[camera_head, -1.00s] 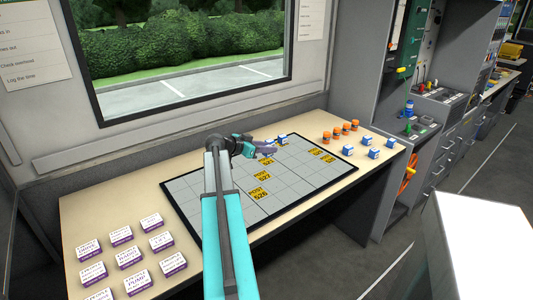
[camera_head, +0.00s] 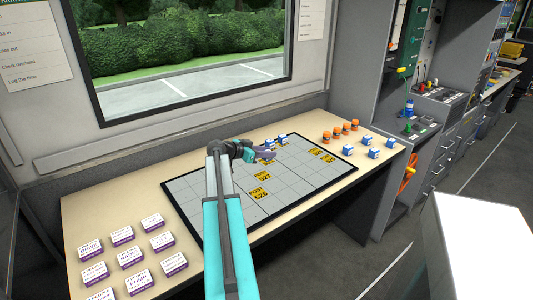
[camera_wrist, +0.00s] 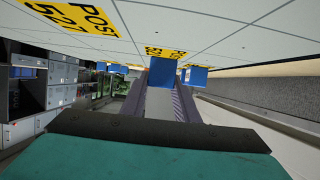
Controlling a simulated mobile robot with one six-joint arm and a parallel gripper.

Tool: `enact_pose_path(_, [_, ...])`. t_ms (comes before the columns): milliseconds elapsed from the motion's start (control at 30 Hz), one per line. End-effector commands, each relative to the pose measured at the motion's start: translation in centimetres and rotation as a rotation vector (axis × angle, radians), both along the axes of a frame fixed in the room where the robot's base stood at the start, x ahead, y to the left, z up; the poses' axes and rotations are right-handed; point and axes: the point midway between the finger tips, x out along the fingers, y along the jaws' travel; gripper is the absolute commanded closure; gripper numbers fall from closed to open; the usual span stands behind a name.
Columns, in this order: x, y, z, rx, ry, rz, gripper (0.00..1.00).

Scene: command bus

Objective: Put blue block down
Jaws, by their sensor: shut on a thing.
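In the wrist view, a blue block (camera_wrist: 162,77) sits between the two purple fingers of my gripper (camera_wrist: 161,92), at their far end. In the head view my gripper (camera_head: 268,155) is over the far middle part of the gridded board (camera_head: 215,192), near the yellow labels. The fingers hide much of what is under them, so I cannot tell whether the held block touches the board. Two blue-and-white blocks show just beyond the fingers, one (camera_head: 284,140) near the board's far edge. The label POST 527 (camera_wrist: 68,17) shows large in the wrist view.
Blue-and-white blocks (camera_head: 372,154) and orange cylinders (camera_head: 337,132) stand on the desk right of the board. White-and-purple boxes (camera_head: 131,256) stand at the desk's front left. Other yellow labels (camera_head: 258,193) lie on the board. Many board squares are clear.

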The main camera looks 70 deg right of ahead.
Motion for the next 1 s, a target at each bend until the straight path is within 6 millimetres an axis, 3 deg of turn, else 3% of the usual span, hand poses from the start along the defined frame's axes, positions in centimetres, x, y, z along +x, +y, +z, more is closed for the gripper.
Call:
enact_pose_path(567, [-0.04, -0.01, -0.82, 0.000, 0.000, -0.001, 0.94])
enact_pose_path(600, [-0.04, -0.01, -0.76, 0.000, 0.000, -0.001, 0.69])
enact_pose_path(700, [-0.05, -0.01, -0.73, 0.000, 0.000, -0.001, 0.54])
enact_pose_path(1000, [-0.05, 0.00, -0.72, 0.000, 0.000, -0.001, 0.54])
